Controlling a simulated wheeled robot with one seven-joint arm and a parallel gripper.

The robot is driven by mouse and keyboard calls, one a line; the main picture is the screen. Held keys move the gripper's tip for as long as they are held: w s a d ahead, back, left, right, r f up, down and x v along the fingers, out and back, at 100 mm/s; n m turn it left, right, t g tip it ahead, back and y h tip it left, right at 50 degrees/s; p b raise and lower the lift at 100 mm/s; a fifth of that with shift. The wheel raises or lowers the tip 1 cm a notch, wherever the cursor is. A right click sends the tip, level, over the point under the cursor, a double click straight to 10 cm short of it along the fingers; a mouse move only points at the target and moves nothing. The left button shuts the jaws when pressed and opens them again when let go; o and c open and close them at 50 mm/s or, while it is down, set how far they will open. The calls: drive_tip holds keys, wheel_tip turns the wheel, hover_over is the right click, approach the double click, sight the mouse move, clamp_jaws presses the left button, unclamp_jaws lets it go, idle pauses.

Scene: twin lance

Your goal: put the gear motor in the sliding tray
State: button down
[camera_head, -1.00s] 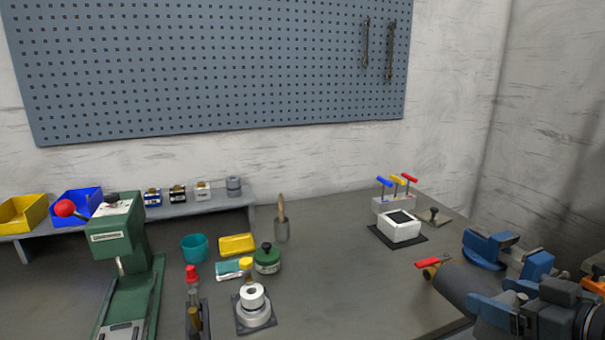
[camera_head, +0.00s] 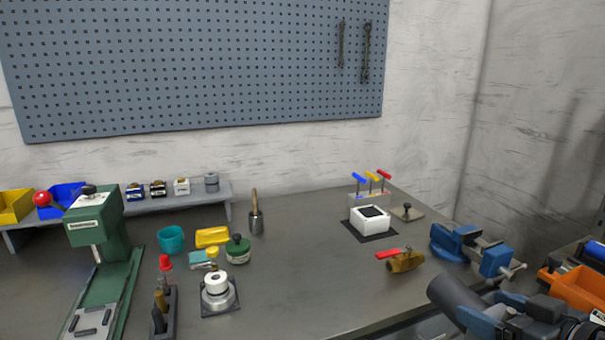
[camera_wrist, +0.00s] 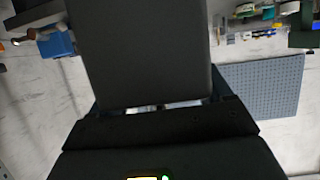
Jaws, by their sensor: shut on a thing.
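My gripper (camera_head: 482,318) is at the lower right of the head view, in front of the bench's right end. Its blue jaws are shut on a dark grey, rounded body, which I take for the gear motor (camera_head: 455,299). It points up and left, apart from the bench top. In the wrist view the gear motor (camera_wrist: 143,50) fills the upper middle, with bits of the blue jaws at its sides. It hides much of what lies beyond. I cannot make out the sliding tray for certain; a grey front (camera_head: 436,326) shows partly under the bench edge.
A brass valve with a red handle (camera_head: 403,261) and a blue vise (camera_head: 462,243) stand near the bench's right end. An orange bin (camera_head: 575,288) is at far right. A green press (camera_head: 105,240) stands left. The bench's front middle (camera_head: 310,290) is clear.

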drive_tip(key=a+f+m+h, duration=0.1)
drive_tip(key=a+f, duration=0.3)
drive_tip(key=f, duration=0.6)
drive_tip(key=a+f+m+h, duration=0.2)
drive_tip(key=a+f, duration=0.2)
drive_tip(key=f, duration=0.6)
drive_tip(key=shift+w+a+f+t+h, duration=0.15)
drive_tip(key=shift+w+a+t+h, duration=0.15)
drive_tip(key=shift+w+h, duration=0.15)
drive_tip(key=s+f, duration=0.4)
drive_tip(key=f, duration=0.2)
drive_tip(key=shift+s, duration=0.3)
drive_tip(key=shift+a, duration=0.1)
